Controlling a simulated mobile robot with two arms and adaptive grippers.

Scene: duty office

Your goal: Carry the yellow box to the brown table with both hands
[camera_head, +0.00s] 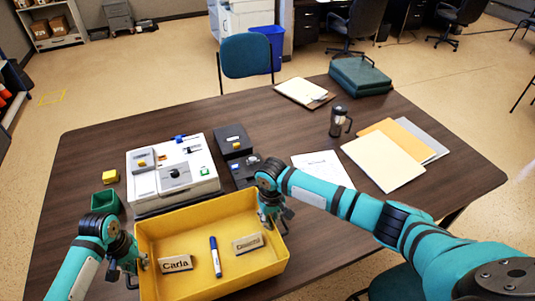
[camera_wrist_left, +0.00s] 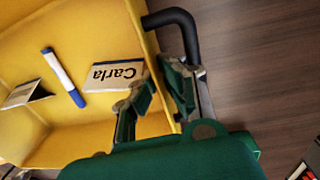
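The yellow box (camera_head: 180,218) is an open tray at the near edge of the brown table (camera_head: 85,165). Inside lie a "Carla" name card (camera_head: 175,264), a second name card (camera_head: 248,242) and a blue-and-white marker (camera_head: 215,256). My left gripper (camera_head: 128,268) is at the box's left wall. I cannot tell whether the box touches the table.
Behind the box stand a white device (camera_head: 175,170) and black boxes (camera_head: 233,140). Papers (camera_head: 383,162), a press mug (camera_head: 340,121) and green binders (camera_head: 360,75) occupy the right and back. A chair (camera_head: 246,55) is behind.

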